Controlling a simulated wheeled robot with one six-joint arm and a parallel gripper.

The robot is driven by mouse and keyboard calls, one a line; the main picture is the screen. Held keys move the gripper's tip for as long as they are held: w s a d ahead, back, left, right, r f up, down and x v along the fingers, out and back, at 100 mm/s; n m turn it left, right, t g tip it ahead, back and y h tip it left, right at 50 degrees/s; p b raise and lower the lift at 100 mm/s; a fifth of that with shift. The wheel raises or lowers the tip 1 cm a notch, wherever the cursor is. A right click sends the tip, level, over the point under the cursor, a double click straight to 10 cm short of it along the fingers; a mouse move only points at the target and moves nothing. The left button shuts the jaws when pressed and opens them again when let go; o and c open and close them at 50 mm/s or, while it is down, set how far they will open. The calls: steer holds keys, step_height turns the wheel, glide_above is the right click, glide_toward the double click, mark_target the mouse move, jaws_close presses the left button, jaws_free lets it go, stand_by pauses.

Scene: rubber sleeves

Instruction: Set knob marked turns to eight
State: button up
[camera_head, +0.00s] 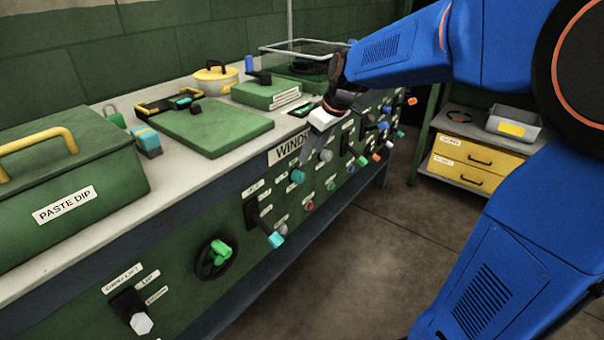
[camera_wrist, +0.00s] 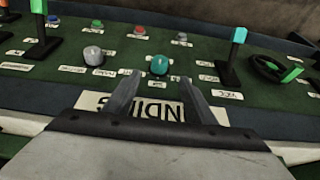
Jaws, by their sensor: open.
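The control panel (camera_head: 230,235) on the bench front carries several knobs and levers. A teal knob (camera_head: 297,176) sits just below the big WINDING sign; it also shows in the wrist view (camera_wrist: 158,66). A grey knob (camera_head: 325,155) is beside it and also shows in the wrist view (camera_wrist: 93,54). Their small labels are too blurred to read, so I cannot tell which is marked turns, nor what number either points to. My gripper (camera_head: 305,150) is open and empty in front of the panel. In the wrist view its fingertips (camera_wrist: 160,80) point toward the teal knob, with no contact visible.
A teal-tipped lever (camera_head: 275,240) and a black handwheel with a green grip (camera_head: 214,258) stick out nearby. A green-tipped lever (camera_wrist: 40,28) stands beyond the grey knob. A paste dip box (camera_head: 60,200) is on the bench. Floor in front is clear.

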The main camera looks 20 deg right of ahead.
mark_target(302, 173)
steer(key=x, duration=1.1)
steer(key=shift+d, duration=0.1)
steer(key=c, duration=1)
